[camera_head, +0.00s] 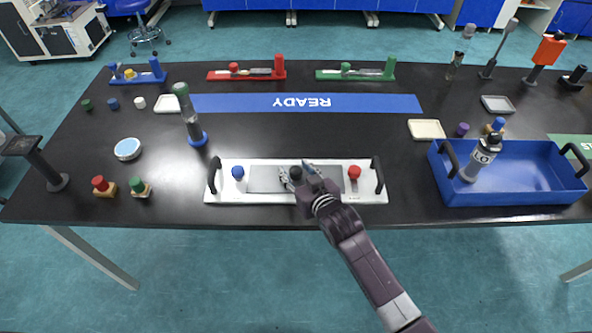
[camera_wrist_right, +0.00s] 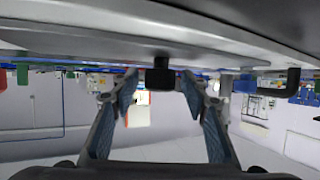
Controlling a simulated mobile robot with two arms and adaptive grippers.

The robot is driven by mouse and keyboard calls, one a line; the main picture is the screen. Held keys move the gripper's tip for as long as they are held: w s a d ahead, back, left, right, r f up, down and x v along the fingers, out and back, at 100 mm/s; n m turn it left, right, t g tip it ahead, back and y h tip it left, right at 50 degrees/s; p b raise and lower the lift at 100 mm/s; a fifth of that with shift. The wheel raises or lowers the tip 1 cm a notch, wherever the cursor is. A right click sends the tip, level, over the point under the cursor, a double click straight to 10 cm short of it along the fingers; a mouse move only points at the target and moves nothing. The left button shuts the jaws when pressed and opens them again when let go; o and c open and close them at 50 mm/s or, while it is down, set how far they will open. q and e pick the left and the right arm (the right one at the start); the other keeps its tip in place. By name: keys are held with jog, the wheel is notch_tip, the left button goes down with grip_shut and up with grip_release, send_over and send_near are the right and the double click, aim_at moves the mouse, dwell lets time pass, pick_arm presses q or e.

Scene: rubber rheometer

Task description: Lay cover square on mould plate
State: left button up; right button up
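The white mould plate (camera_head: 222,190) lies near the front edge of the black table, with a black handle at each end. A blue knob (camera_head: 238,172) stands on its left part and a red knob (camera_head: 354,172) on its right. A flat grey piece (camera_head: 264,184), apparently the cover, lies in the middle, partly hidden by my gripper. A black knob (camera_head: 296,173) stands there; it also shows in the right wrist view (camera_wrist_right: 161,79). My right gripper (camera_head: 295,171) is open, one finger on each side of the black knob, with visible gaps. My left gripper is not in view.
A blue tray (camera_head: 520,196) with a bottle (camera_head: 482,160) stands at the right. A green-topped glass column (camera_head: 191,115) stands behind left. A blue READY strip (camera_head: 370,103) lies behind the plate. Red and green knobs on blocks (camera_head: 104,187) sit at front left.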

jog(key=shift+r, duration=0.2)
jog(key=v, duration=1.2)
dwell(0.4)
